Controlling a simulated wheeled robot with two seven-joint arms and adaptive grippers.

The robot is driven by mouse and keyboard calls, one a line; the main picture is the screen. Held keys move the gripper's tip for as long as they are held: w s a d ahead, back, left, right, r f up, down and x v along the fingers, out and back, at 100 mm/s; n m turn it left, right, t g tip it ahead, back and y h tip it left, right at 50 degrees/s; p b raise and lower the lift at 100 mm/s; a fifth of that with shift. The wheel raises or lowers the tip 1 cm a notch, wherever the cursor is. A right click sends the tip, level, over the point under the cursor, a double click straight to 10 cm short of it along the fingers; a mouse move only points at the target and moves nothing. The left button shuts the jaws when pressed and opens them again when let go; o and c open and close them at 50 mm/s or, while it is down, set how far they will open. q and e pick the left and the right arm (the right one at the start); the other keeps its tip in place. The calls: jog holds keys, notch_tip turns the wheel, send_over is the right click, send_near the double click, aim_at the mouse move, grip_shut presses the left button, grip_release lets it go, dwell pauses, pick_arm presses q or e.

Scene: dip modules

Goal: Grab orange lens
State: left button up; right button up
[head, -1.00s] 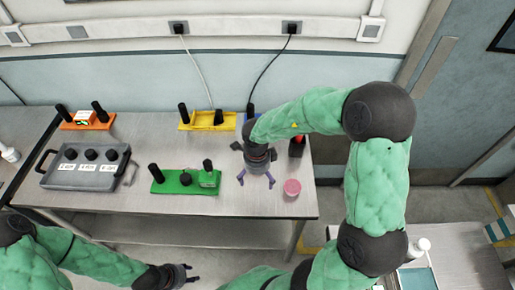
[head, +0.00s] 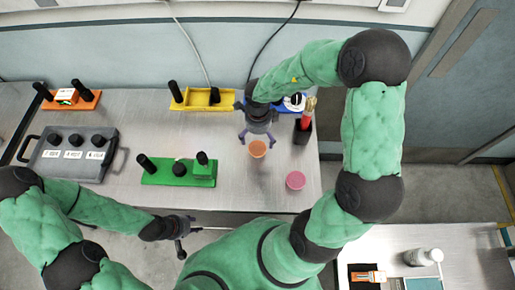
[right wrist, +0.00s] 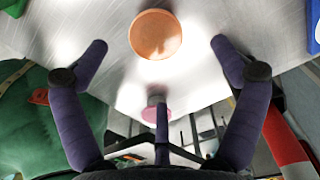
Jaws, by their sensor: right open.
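The orange lens (head: 258,149) is a round disc near the right part of the metal table. It also shows in the right wrist view (right wrist: 155,35), at the top centre. My right gripper (head: 258,141) is open and empty above the table, right by the lens. In the right wrist view my gripper's spread fingers (right wrist: 158,46) stand apart on both sides of the lens, with no contact visible. My left gripper (head: 184,236) is off the table's front edge, apparently open and empty, far from the lens.
A pink disc (head: 295,180) lies to the lens's front right. A dark holder with red items (head: 303,127), a blue module (head: 289,107), a yellow module (head: 203,104) and a green module (head: 178,179) stand nearby. A grey box (head: 68,163) and orange module (head: 85,102) are left.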

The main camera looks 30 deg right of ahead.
aim_at(258, 148)
jog(key=f+b, duration=0.1)
jog(key=f, duration=0.2)
jog(key=f+b, duration=0.1)
jog(key=f, duration=0.2)
jog(key=shift+s+a+b, duration=0.1)
jog(key=shift+a+b, duration=0.1)
jog(key=shift+b, duration=0.1)
jog(key=shift+r, duration=0.1)
jog(key=c, duration=1)
